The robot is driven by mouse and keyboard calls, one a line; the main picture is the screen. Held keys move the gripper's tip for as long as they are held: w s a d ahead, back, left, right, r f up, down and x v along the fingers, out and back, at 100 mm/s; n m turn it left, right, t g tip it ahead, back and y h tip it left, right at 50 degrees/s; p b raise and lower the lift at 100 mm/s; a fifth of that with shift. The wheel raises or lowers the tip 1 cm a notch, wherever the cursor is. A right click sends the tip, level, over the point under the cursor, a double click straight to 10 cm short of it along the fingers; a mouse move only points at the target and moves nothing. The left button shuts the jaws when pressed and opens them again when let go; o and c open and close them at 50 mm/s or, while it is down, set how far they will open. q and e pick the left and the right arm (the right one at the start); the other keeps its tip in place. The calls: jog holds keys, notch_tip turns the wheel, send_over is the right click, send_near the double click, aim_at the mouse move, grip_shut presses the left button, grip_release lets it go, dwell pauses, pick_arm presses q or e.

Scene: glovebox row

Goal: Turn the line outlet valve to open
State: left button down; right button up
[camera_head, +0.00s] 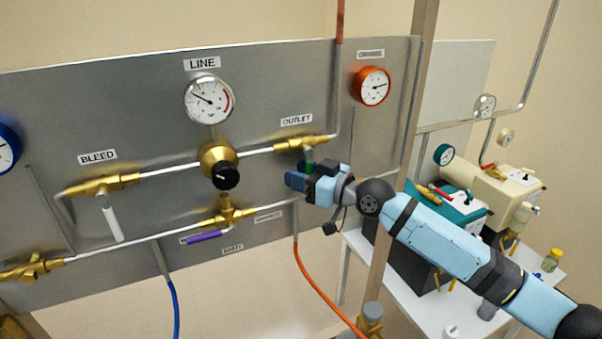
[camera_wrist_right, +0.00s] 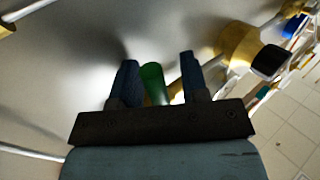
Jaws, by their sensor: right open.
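The brass outlet valve (camera_head: 300,144) sits on the grey panel under the OUTLET label (camera_head: 296,120). Its green handle (camera_head: 309,157) points down from the valve body, partly hidden behind my right gripper (camera_head: 293,180). In the right wrist view the green handle (camera_wrist_right: 152,84) shows between the two blue fingers of the open right gripper (camera_wrist_right: 158,62). It is closer to the left finger there, and I cannot tell whether they touch. My left gripper is not in view.
The brass regulator with a black knob (camera_head: 226,177) stands left of my gripper, below the line gauge (camera_head: 209,100). The bleed valve's white handle (camera_head: 110,222) and a purple handle (camera_head: 204,237) are further left.

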jog(key=shift+c, duration=0.4)
grip_shut()
